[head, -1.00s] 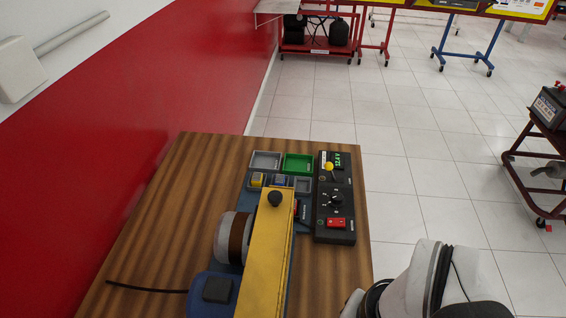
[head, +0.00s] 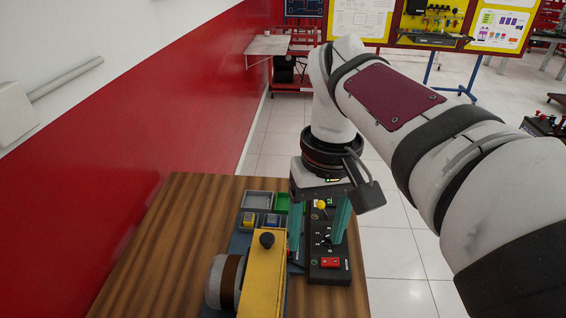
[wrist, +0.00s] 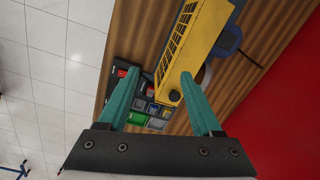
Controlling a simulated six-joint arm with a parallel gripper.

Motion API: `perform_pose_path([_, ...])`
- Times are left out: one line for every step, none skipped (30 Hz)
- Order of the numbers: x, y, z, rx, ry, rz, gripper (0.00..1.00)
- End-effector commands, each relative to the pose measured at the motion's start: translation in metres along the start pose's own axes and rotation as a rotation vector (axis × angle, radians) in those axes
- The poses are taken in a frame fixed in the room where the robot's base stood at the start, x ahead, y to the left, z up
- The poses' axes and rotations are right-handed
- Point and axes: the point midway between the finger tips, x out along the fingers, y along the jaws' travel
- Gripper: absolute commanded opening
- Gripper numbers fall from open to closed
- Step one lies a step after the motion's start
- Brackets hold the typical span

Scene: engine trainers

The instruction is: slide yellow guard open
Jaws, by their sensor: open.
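The yellow guard (head: 262,285) is a long cover with a black knob (head: 267,239) at its far end, on the bench at the lower middle of the head view. In the wrist view the guard (wrist: 196,38) shows its slotted side, and the knob (wrist: 175,95) lies between the fingers as seen. My gripper (head: 318,250) has teal fingers pointing down, open and empty, to the right of the knob in the head view, in front of the black control panel. In the wrist view my gripper (wrist: 160,90) is spread wide, with the guard beyond the fingertips.
The black panel (head: 330,270) with a red switch (head: 330,262) stands right of the guard. Small trays (head: 256,199) with parts lie behind it. A round brown and grey body (head: 222,283) is at its left. The wooden bench (head: 180,240) is clear on the left.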

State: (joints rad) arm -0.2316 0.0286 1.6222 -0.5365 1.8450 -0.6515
Motion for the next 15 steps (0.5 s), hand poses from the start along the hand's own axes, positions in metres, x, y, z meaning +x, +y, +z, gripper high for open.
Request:
perform_pose_path([-0.01,-0.01,-0.031,-0.112,-0.001,0.016,0.69])
perform_pose_path([-0.015,-0.017,-0.048,-0.181,0.0,0.025,0.69])
perform_pose_path([-0.02,-0.026,-0.066,-0.26,0.002,0.034,0.69])
perform_pose_path([-0.023,-0.033,-0.078,-0.312,0.004,0.04,0.69])
perform_pose_path([-0.025,-0.039,-0.088,-0.357,0.005,0.045,0.69])
perform_pose_path([-0.027,-0.046,-0.098,-0.404,0.008,0.049,0.69])
perform_pose_path([-0.028,-0.05,-0.103,-0.433,0.01,0.052,0.69])
perform_pose_path([-0.028,-0.054,-0.108,-0.454,0.011,0.054,0.69])
perform_pose_path([-0.028,-0.057,-0.111,-0.474,0.012,0.055,0.69])
perform_pose_path([-0.028,-0.058,-0.113,-0.484,0.013,0.055,0.69])
perform_pose_path([-0.026,-0.059,-0.114,-0.491,0.013,0.056,0.69])
perform_pose_path([-0.022,-0.058,-0.114,-0.494,0.012,0.057,0.69])
perform_pose_path([-0.017,-0.058,-0.114,-0.495,0.011,0.057,0.69])
perform_pose_path([-0.011,-0.058,-0.114,-0.494,0.01,0.057,0.69])
perform_pose_path([0.0,-0.057,-0.113,-0.492,0.011,0.055,0.69])
